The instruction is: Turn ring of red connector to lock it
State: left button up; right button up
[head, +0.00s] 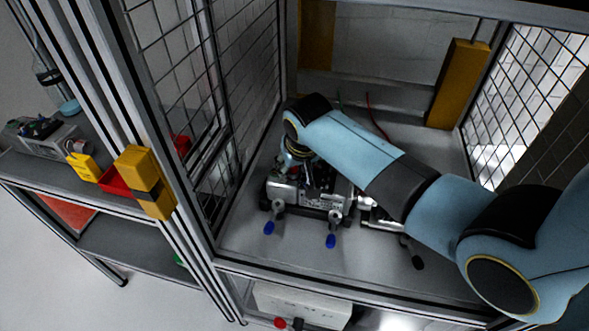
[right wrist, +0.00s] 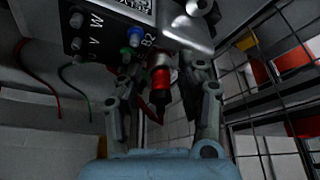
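The red connector (right wrist: 160,78) shows in the right wrist view, with a red ring and a dark body, at the edge of the dark motor unit. My right gripper (right wrist: 163,82) is open, one finger on each side of the connector, with gaps visible on both sides. In the head view the motor unit (head: 322,199) sits on the floor of the cell, and my right arm reaches over it from the right. The connector cannot be made out there, and my right gripper is largely hidden behind its own wrist. My left gripper is not in view.
Green (right wrist: 134,37) and blue (right wrist: 127,53) fittings sit beside the connector. A red cable (head: 375,116) lies behind the arm. Clamps with blue tips (head: 331,240) stand in front of the motor. Mesh walls (head: 245,85) enclose the cell. A shelf with red bins (head: 114,183) is outside, left.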

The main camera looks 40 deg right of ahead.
jog(key=shift+f, duration=0.2)
jog(key=shift+c, duration=0.4)
grip_shut()
